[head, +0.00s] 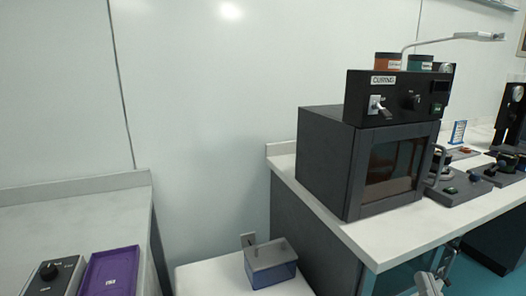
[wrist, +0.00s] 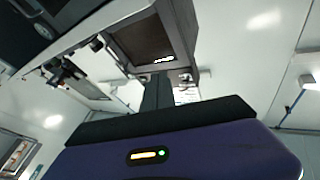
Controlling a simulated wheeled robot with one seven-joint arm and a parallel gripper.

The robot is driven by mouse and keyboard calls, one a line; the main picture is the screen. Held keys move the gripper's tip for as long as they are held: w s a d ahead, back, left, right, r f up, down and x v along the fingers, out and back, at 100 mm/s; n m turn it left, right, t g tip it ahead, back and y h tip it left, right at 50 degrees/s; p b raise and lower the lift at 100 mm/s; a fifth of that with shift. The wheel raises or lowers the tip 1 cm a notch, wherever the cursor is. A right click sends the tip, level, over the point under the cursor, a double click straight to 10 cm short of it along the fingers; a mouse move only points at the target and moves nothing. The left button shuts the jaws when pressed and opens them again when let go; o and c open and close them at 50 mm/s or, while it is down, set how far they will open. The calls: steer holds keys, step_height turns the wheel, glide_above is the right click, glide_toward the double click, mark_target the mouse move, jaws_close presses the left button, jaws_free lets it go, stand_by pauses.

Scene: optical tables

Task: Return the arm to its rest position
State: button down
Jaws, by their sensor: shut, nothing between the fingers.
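My gripper (wrist: 157,92) shows in the wrist view, where its two dark fingers stand together with no gap and nothing between them. The purple housing below them fills the bottom of that view. The wrist view is turned over, and the dark curing oven (wrist: 152,42) appears beyond the fingertips, apart from them. In the head view the curing oven (head: 350,165) stands on the right-hand bench with its door shut. A grey metal part at the lower right edge of the head view may be my arm; the fingers are not seen there.
The white right-hand bench (head: 345,228) also bears several dark instruments (head: 468,182). A blue-grey lidded box (head: 270,262) sits on a lower white surface between the benches. A purple tray (head: 110,272) and a grey knob unit (head: 55,275) lie on the left bench. The wall behind is bare.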

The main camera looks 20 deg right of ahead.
steer(key=s+a+f+n+g+y, duration=0.2)
steer(key=s+a+f+n+y, duration=0.25)
steer(key=s+a+f, duration=0.45)
steer(key=s+a+f+n+g+y, duration=0.3)
steer(key=s+a+f+y, duration=0.25)
steer(key=s+a, duration=0.5)
step_height(320, 180, up, 13)
steer(key=s+d+p, duration=0.1)
steer(key=p, duration=1.2)
steer(key=shift+s+d+h+p, duration=0.2)
steer(key=shift+d+h+p, duration=0.15)
steer(key=shift+h+p, duration=0.05)
